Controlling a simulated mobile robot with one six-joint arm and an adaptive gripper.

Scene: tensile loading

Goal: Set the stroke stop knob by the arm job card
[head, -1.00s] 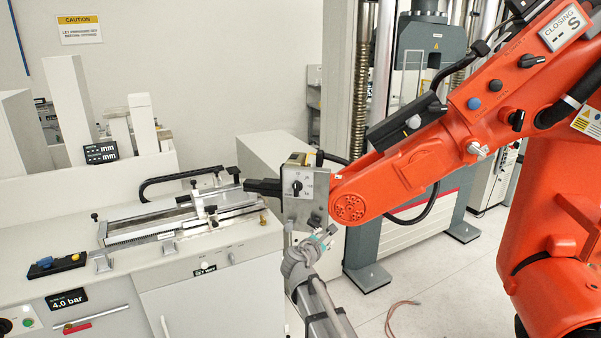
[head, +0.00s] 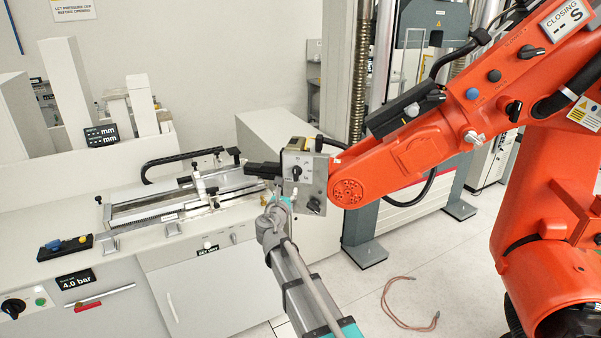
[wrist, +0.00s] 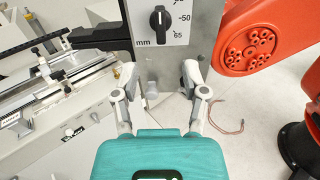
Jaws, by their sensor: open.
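The stroke stop knob (head: 297,171) seems to be the small black knob on the grey plate (head: 318,178) at the end of the orange arm. In the wrist view the knob (wrist: 158,19) has an upright bar, and its white scale shows "mm", "50" and "65". My gripper (head: 276,203) is just below the plate in the head view. In the wrist view my gripper (wrist: 161,82) is open and empty, its fingers spread below the scale, apart from the knob. I cannot make out a job card.
The orange arm (head: 415,155) fills the right, with a "CLOSING -- S" label (head: 567,20) and several other knobs. A bench (head: 215,285) with a metal slide rig (head: 165,208) stands left. A reddish cable (head: 392,312) lies on the floor.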

